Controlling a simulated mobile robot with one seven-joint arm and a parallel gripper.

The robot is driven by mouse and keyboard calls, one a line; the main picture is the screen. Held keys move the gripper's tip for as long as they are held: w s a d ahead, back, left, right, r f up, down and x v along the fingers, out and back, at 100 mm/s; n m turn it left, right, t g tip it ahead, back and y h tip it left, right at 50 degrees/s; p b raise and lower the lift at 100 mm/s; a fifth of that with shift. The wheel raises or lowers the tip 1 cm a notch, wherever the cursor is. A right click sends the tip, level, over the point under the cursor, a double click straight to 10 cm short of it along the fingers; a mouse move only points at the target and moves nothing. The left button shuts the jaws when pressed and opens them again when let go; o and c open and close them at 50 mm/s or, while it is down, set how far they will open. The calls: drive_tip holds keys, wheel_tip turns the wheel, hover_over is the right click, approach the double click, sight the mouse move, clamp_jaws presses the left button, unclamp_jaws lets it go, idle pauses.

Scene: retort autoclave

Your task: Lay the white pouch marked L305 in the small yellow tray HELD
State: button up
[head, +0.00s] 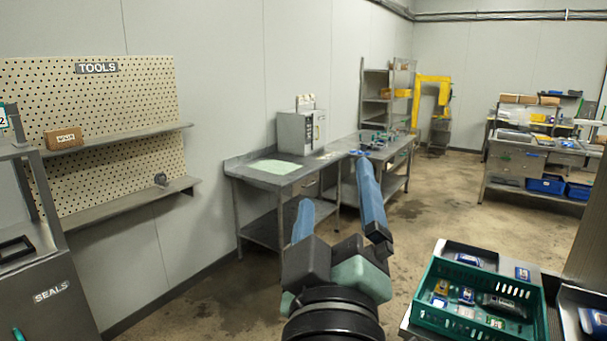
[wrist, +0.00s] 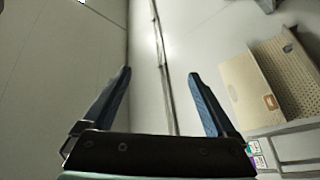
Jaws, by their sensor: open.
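My gripper (head: 338,205) is in the lower middle of the head view, its two blue fingers spread apart with nothing between them. It also shows in the wrist view (wrist: 160,82), open and empty, facing the wall. I cannot make out a white pouch marked L305 in either view. No small yellow tray marked HELD can be told in either view. A green crate (head: 427,309) at the lower right holds several small packs, too small to read.
A steel bench (head: 262,183) with a grey box (head: 296,131) stands along the wall. A TOOLS pegboard (head: 95,110) and a SEALS cabinet (head: 60,315) are at left. Blue bins (head: 546,184) sit under a far bench. Open floor (head: 430,210) lies between.

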drive_tip(key=s+a+r+m+t+y, duration=0.1)
drive_tip(key=s+r+m+t, duration=0.2)
drive_tip(key=r, duration=0.5)
drive_tip(key=s+a+r+m+t, duration=0.2)
drive_tip(key=s+r+m+t, duration=0.1)
drive_tip(key=s+r, duration=0.4)
drive_tip(key=shift+s+r+m+y, duration=0.35)
drive_tip(key=shift+r+m+y, duration=0.1)
drive_tip(key=shift+m, duration=0.45)
